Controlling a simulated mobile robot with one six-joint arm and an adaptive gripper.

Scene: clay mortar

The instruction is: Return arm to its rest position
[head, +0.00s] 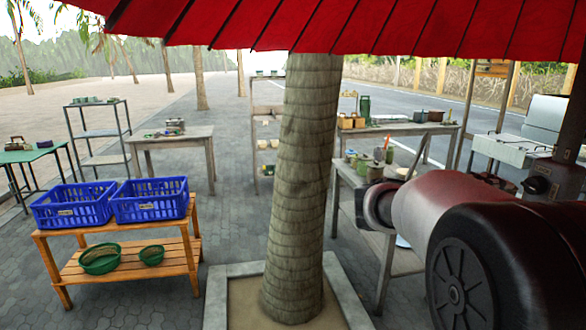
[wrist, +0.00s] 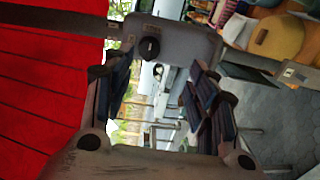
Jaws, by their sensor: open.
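My gripper (wrist: 158,98) shows in the wrist view with its two dark-padded fingers spread wide apart. Nothing is between the fingers, only the distant paving and furniture. The wrist picture is turned on its side, with the red canopy (wrist: 45,85) filling its left part. In the head view my arm (head: 430,205) reaches in from the right foreground, its large joint close to the camera. The gripper itself cannot be made out in the head view.
A palm trunk (head: 302,190) in a stone-edged planter (head: 215,300) stands at centre, left of my arm. A table (head: 345,172) with pots and jars stands behind the arm. Blue crates (head: 72,207) sit on a wooden bench (head: 185,245) at left. Open paving lies between.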

